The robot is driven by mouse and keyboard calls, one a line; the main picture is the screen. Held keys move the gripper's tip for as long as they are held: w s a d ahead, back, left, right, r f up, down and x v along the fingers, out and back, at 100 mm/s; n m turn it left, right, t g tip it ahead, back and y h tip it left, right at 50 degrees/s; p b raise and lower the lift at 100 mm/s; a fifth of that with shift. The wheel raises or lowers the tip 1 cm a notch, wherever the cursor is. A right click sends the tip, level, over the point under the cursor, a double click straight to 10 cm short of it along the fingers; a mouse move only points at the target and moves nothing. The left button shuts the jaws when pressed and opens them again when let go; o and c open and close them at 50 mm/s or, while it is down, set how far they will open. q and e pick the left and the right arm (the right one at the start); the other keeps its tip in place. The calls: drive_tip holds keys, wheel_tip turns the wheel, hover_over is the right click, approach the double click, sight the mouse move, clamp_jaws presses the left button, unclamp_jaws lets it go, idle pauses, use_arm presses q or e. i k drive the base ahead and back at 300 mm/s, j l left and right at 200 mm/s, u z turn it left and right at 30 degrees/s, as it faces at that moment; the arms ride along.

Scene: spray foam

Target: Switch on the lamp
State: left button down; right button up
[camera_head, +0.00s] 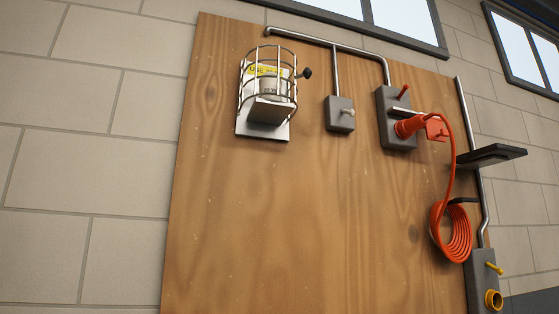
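A small grey switch box (339,123) with a short pale toggle lever (348,112) is mounted on the upper part of the wooden board. Left of it, a wire cage fixture (270,85) on a pale backplate has a yellow label and a dark side knob. It may be the lamp, and no glow shows in it. Metal conduit (315,40) runs above these units and down to the switch box. Neither of my grippers is in view.
The wooden board (240,220) is bare at lower left. A grey socket box (394,110) holds a red plug (410,127); its orange cable (455,235) hangs coiled. A dark shelf (492,155) juts out at right. A lower grey box (482,280) has yellow fittings.

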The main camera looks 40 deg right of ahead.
sight(351, 113)
drive_tip(key=z, duration=1.6)
